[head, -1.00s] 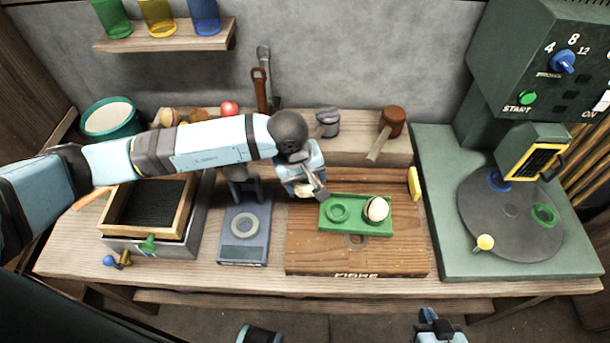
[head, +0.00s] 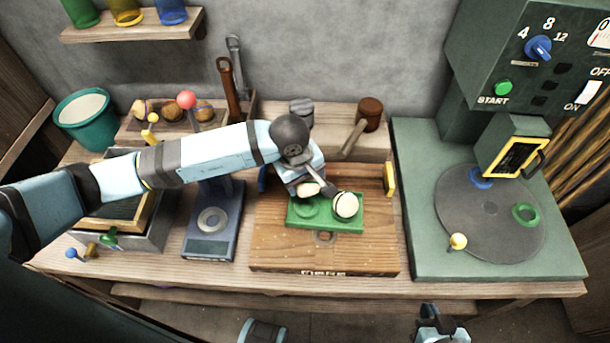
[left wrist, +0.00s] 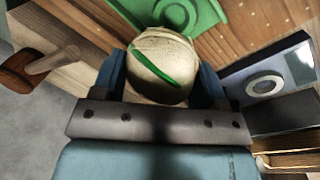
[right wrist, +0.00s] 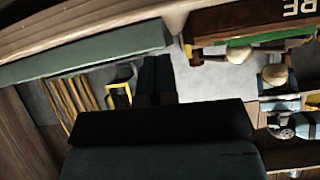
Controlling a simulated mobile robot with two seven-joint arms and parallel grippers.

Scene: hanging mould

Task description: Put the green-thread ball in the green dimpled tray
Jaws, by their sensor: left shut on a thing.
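The pale green-thread ball (left wrist: 160,65), with a green stripe across it, is held between my left gripper's blue fingers in the left wrist view. In the head view it (head: 308,188) shows partly behind my left gripper (head: 318,187), at the back edge of the green dimpled tray (head: 325,222). The tray lies on a wooden board. Its left dimple is empty, and another pale ball (head: 346,205) sits in its right dimple. The tray also shows in the left wrist view (left wrist: 205,15). My right gripper (head: 430,312) is low at the front; its fingers are unclear.
A blue-grey scale (head: 212,228) stands left of the wooden board (head: 280,250). A mallet (head: 362,125) lies on the rear ledge. A green machine with a round turntable (head: 490,215) stands at the right. A framed dark tray (head: 120,215) is at the left.

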